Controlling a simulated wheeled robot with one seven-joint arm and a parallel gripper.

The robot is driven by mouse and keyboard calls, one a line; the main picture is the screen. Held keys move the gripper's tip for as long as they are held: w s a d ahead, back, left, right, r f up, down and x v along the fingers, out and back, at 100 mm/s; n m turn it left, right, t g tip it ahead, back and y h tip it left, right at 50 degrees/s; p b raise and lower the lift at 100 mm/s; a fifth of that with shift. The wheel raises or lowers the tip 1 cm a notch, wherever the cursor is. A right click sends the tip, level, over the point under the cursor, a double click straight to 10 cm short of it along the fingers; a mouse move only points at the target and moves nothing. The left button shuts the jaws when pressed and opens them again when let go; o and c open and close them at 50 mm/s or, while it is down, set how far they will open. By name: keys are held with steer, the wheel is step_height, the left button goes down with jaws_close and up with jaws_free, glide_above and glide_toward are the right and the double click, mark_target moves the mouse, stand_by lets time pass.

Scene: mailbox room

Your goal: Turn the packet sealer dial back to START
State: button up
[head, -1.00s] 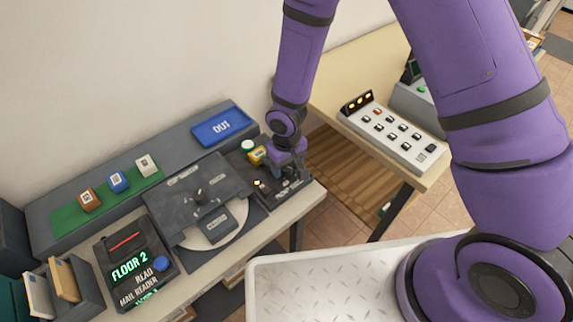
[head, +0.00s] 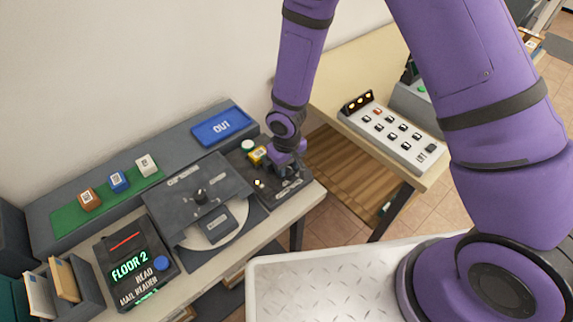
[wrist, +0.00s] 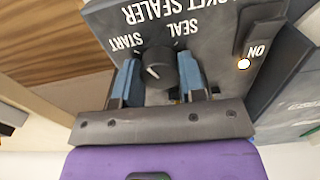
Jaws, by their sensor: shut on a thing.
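The packet sealer (head: 290,192) is a dark unit at the right end of the counter. Its dark round dial (wrist: 161,68) shows in the wrist view, with a short white mark on its left part. The START label (wrist: 125,42) is to the upper left of the dial and the SEAL label (wrist: 180,36) is above it to the right. My gripper (wrist: 160,80) is shut on the dial, one blue finger on each side. In the head view my gripper (head: 284,163) is over the sealer and hides the dial.
A lit ON lamp (wrist: 244,63) is on the sealer. A dark plate with a knob (head: 200,195) stands to the left. A button panel (head: 393,138) is on the wooden table to the right.

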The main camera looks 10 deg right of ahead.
steer(key=shift+n, duration=2.5)
steer(key=o, duration=0.9)
steer(key=shift+r, duration=0.1)
step_height(320, 180, up, 11)
steer(key=shift+f, duration=0.2)
